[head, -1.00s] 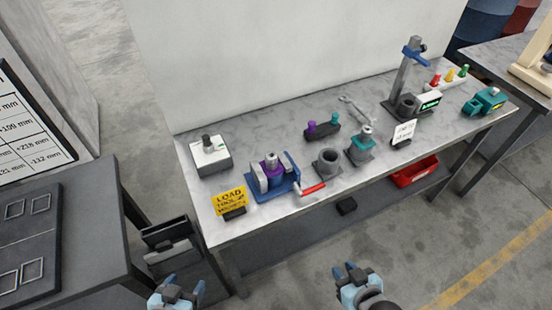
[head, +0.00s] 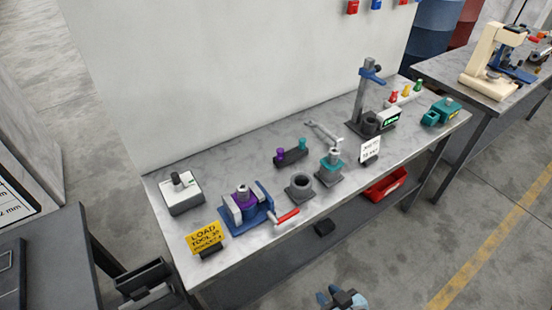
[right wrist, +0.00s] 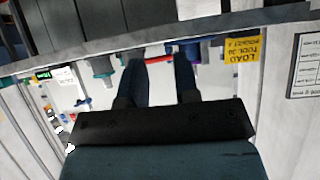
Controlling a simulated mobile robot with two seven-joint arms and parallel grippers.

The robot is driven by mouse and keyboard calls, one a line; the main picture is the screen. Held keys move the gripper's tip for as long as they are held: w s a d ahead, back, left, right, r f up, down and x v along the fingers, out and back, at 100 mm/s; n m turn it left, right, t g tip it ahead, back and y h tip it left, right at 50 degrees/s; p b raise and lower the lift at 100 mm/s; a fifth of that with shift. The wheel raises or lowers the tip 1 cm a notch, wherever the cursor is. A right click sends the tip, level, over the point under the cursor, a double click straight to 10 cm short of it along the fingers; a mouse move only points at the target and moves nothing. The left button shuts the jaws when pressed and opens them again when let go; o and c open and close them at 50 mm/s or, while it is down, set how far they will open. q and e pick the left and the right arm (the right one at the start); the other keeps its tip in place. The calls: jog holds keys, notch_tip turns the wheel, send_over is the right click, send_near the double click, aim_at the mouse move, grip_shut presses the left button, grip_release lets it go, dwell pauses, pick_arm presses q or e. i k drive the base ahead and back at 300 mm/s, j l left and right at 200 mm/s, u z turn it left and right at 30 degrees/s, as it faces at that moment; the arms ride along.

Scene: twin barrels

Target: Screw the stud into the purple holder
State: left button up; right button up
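The purple holder (head: 246,200) is clamped upright in a blue vise (head: 262,213) with a red-tipped handle, at the left front of the bench. A grey metal piece shows at its top. A small dark rack (head: 290,157) behind it carries a purple-topped stud (head: 280,154) and a teal-topped stud (head: 302,143). My right gripper (head: 335,296) is low at the bottom edge, in front of the bench and well apart from these. In the right wrist view its two fingers (right wrist: 159,80) stand apart with nothing gripped between them.
A teal holder (head: 330,165) and a grey ring block (head: 300,187) stand right of the vise. A yellow sign (head: 205,237), a white box (head: 180,193), a wrench (head: 322,131) and a grey column stand (head: 367,95) are on the bench. A red bin (head: 386,184) sits below.

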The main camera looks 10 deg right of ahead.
aim_at(244, 198)
jog(key=l+u, duration=0.2)
jog(key=l, duration=0.25)
jog(key=k+l+u, duration=0.2)
jog(key=l, duration=0.25)
jog(key=l+u, duration=0.2)
jog(key=l, duration=0.2)
